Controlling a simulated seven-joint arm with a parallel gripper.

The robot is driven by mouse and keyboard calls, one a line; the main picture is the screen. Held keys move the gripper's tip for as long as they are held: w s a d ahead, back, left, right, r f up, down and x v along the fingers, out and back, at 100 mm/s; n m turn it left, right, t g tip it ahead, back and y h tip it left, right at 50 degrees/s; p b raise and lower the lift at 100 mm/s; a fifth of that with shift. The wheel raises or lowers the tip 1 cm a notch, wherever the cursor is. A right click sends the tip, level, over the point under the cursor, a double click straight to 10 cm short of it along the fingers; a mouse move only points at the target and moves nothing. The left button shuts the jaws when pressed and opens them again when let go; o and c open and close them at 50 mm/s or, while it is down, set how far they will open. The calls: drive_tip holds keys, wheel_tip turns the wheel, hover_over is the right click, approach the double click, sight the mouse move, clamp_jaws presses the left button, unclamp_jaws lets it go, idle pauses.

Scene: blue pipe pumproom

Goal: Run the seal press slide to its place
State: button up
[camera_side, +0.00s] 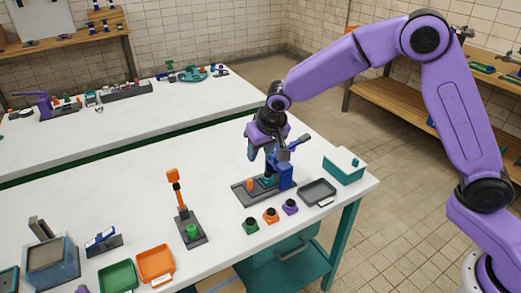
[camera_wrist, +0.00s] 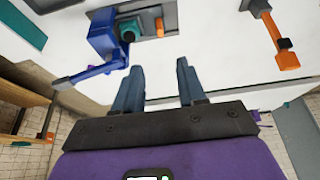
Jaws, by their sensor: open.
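The seal press appears to be the blue upright (camera_side: 283,170) with a grey-tipped lever (camera_side: 290,146), on a grey base (camera_side: 247,198) near the table's right end. A teal block (camera_side: 267,180) and an orange piece (camera_side: 250,185) sit on its base. I cannot tell which part is the slide. The wrist view shows the blue upright (camera_wrist: 103,38), teal block (camera_wrist: 129,28) and orange piece (camera_wrist: 159,27) beyond my fingers. My gripper (camera_wrist: 157,66) is open and empty, pointing at the table beside the press. In the side view it partly overlaps the press.
An orange-headed stand (camera_side: 174,183) with a green cylinder (camera_side: 193,231) stands left of the press. Green, orange and purple pieces (camera_side: 271,215) lie in front. A grey tray (camera_side: 318,190) and teal box (camera_side: 344,166) are to the right. The white table is clear between the stand and the press.

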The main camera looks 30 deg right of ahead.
approach(250, 180)
drive_tip(key=x, duration=0.8)
drive_tip(key=shift+w+f, duration=0.2)
drive_tip(key=shift+f, duration=0.1)
idle(0.7)
drive_tip(key=shift+c, duration=0.3)
clamp_jaws()
